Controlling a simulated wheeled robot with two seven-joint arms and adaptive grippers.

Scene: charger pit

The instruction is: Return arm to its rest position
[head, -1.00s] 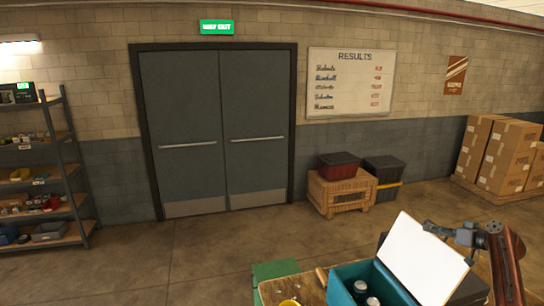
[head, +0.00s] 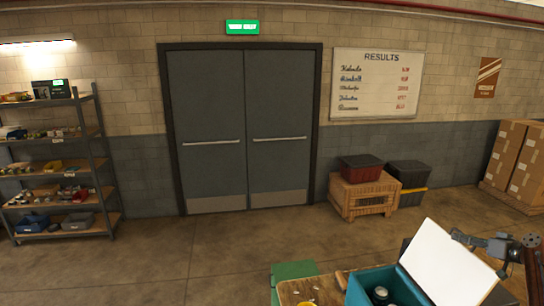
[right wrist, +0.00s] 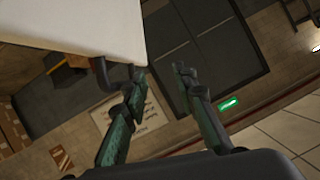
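My right gripper (head: 462,238) is at the lower right of the head view, beside the raised white lid (head: 446,262) of a teal box. In the right wrist view its two fingers stand apart with an empty gap between them (right wrist: 158,78), so it is open. The white lid fills the upper left of that view (right wrist: 75,28), close to the left finger; I cannot tell whether they touch. The teal box (head: 368,292) is open, with a dark round-topped item (head: 380,294) inside. My left gripper is not in view.
The box stands on a wooden-topped surface (head: 312,290) cut off by the lower edge, beside a green object (head: 294,275). Grey double doors (head: 210,130), a loaded shelf (head: 95,150), a wooden crate (head: 362,195) and cardboard boxes (head: 520,160) stand farther off. The floor between is clear.

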